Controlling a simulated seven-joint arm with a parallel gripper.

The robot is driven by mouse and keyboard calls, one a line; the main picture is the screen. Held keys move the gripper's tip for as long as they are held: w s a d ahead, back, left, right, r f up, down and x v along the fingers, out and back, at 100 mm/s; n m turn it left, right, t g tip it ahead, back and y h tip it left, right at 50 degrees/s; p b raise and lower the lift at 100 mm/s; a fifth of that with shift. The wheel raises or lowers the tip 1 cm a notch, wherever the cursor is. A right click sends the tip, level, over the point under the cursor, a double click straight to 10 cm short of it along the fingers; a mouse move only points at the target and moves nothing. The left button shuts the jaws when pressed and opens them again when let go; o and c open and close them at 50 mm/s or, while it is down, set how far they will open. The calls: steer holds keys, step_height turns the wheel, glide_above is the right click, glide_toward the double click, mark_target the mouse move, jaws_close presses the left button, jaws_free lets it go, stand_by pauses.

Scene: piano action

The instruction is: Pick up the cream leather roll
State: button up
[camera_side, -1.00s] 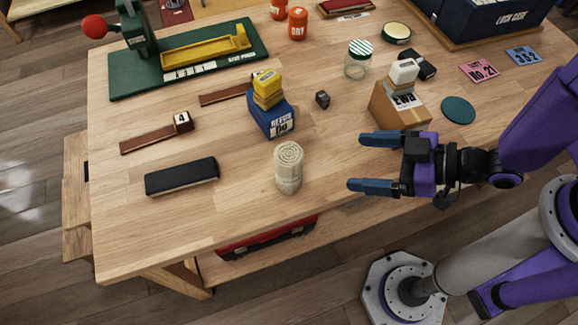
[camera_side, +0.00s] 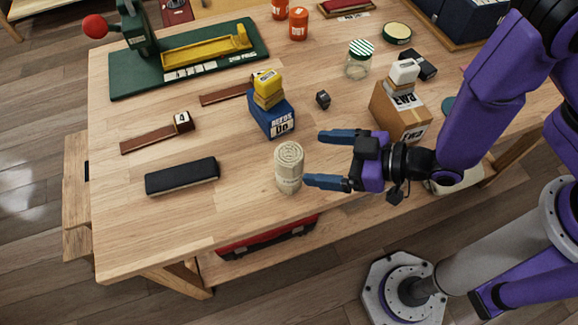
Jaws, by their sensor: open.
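The cream leather roll (camera_side: 288,168) stands upright on the wooden table near its front edge, with its spiral end facing up. My gripper (camera_side: 313,159) is open and empty, just to the right of the roll. Its two blue fingers point left toward the roll, one farther back and one nearer the front edge. The nearer fingertip is very close to the roll's right side; I cannot tell whether it touches.
A black block (camera_side: 182,176) lies left of the roll. A blue box (camera_side: 271,115) with yellow blocks on top stands behind it. A cardboard box (camera_side: 399,112) stands behind my gripper. The table (camera_side: 235,205) is clear around the roll's left and front.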

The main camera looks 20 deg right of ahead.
mark_target(281, 157)
steer(key=shift+f+x, duration=0.1)
steer(key=shift+x, duration=2.3)
steer(key=shift+f+x, duration=0.15)
steer(key=shift+x, duration=2.2)
steer(key=shift+s, duration=0.15)
steer(key=c, duration=1.1)
